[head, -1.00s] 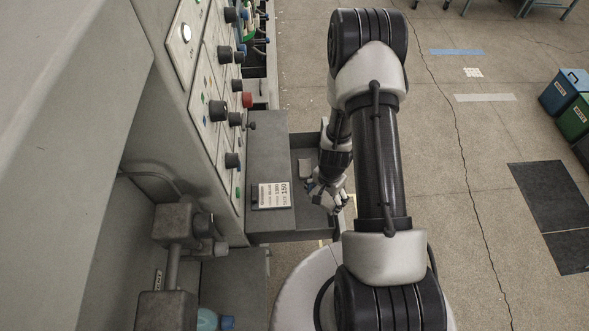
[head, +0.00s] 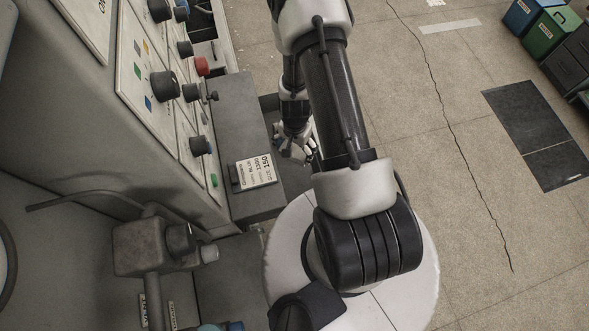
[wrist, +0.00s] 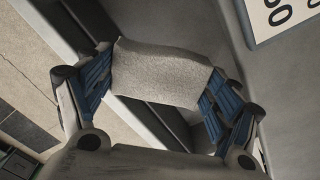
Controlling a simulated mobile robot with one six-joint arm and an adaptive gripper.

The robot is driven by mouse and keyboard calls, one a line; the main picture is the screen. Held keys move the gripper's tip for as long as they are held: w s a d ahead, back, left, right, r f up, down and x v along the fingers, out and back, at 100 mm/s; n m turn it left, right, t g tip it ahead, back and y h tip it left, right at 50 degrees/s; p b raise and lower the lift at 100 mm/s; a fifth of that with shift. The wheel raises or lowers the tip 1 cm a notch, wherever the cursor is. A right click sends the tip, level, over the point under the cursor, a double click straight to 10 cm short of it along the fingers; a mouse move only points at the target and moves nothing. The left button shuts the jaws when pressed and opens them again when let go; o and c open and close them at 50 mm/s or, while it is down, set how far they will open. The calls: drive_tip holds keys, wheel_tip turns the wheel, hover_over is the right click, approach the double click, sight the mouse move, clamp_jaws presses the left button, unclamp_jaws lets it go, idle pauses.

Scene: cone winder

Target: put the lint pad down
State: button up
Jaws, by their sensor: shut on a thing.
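The lint pad (wrist: 160,72), a pale grey fuzzy block, sits between the blue-padded fingers of my gripper (wrist: 158,84) in the wrist view. The fingers are shut on its two ends. In the head view my gripper (head: 298,146) is beside the grey machine ledge, over the dark tray area; the pad cannot be made out there. In the wrist view a dark tray wall and grey surfaces lie behind the pad. I cannot tell how high the pad is above them.
A grey ledge (head: 240,125) carries a printed label card (head: 256,172), left of my gripper. The machine's control panel (head: 150,80) with protruding knobs stands further left. Open floor (head: 430,120) lies right, with dark mats (head: 538,130) and coloured bins (head: 545,32).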

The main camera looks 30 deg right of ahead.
sight(295, 175)
wheel_tip(295, 175, down, 19)
drive_tip(key=b, duration=1.8)
drive_tip(key=shift+f, duration=0.1)
drive_tip(key=shift+f, duration=0.25)
drive_tip(key=o, duration=0.8)
drive_tip(key=shift+r, duration=0.1)
drive_tip(key=shift+c, duration=0.2)
drive_tip(key=shift+r, duration=0.1)
wheel_tip(295, 175, up, 12)
drive_tip(key=p, duration=1.2)
